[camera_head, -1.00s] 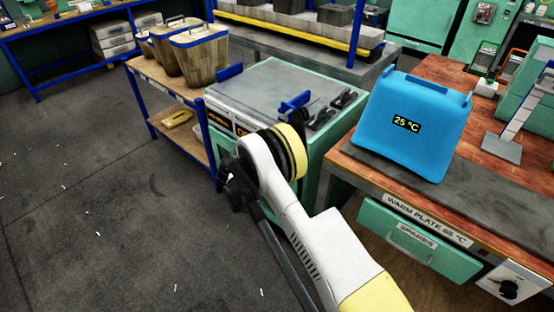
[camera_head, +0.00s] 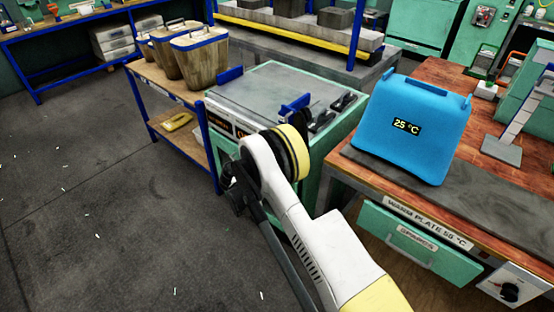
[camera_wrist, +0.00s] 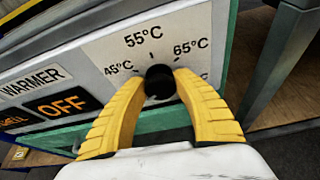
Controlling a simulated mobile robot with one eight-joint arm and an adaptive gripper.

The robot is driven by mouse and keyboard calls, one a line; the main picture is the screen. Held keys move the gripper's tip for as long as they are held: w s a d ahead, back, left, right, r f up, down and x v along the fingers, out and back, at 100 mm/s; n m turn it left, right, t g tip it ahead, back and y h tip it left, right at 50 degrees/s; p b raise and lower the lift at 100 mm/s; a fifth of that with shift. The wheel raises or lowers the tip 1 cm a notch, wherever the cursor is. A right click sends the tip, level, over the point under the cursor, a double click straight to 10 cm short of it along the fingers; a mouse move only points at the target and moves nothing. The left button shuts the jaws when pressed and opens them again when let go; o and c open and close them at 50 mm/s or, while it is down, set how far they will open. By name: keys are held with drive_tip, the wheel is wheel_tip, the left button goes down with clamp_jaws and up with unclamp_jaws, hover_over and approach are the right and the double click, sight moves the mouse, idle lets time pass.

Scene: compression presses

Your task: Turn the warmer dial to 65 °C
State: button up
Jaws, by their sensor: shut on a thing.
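The warmer dial is a black round knob (camera_wrist: 159,82) on a pale panel in the wrist view. Marks for 45 °C, 55 °C and 65 °C run around it, with part of a further mark below 65 °C. I cannot make out where its pointer stands. My gripper (camera_wrist: 160,90) has its two yellow fingers closed on the knob's left and right sides. Left of the dial are a WARMER label (camera_wrist: 32,82) and an orange OFF display (camera_wrist: 62,105). In the head view my arm hides the dial and the fingers.
A blue bag-like container (camera_head: 412,130) reading 25 °C stands on the right bench. Below it are a green SPARES drawer (camera_head: 415,240) and another black dial (camera_head: 510,291). A wooden cart (camera_head: 150,85) with bins stands left of the green machine (camera_head: 268,85). The left floor is open.

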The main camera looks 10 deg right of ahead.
drive_tip(key=m+t+y, duration=0.1)
drive_tip(key=m, duration=0.1)
drive_tip(key=shift+d+m+t, duration=0.1)
drive_tip(key=shift+m+t, duration=0.2)
drive_tip(key=shift+m, duration=0.1)
drive_tip(key=m+t, duration=0.1)
drive_tip(key=m, duration=0.1)
drive_tip(key=shift+s+m+t+y, duration=0.1)
drive_tip(key=shift+m+t+y, duration=0.2)
drive_tip(key=shift+m+t, duration=0.1)
drive_tip(key=m+t, duration=0.1)
drive_tip(key=m, duration=0.2)
drive_tip(key=shift+f+t, duration=0.15)
drive_tip(key=shift+t, duration=0.25)
drive_tip(key=shift+m+t, duration=0.6)
drive_tip(key=shift+m, duration=0.9)
drive_tip(key=o, duration=1.2)
drive_tip(key=shift+c, duration=0.2)
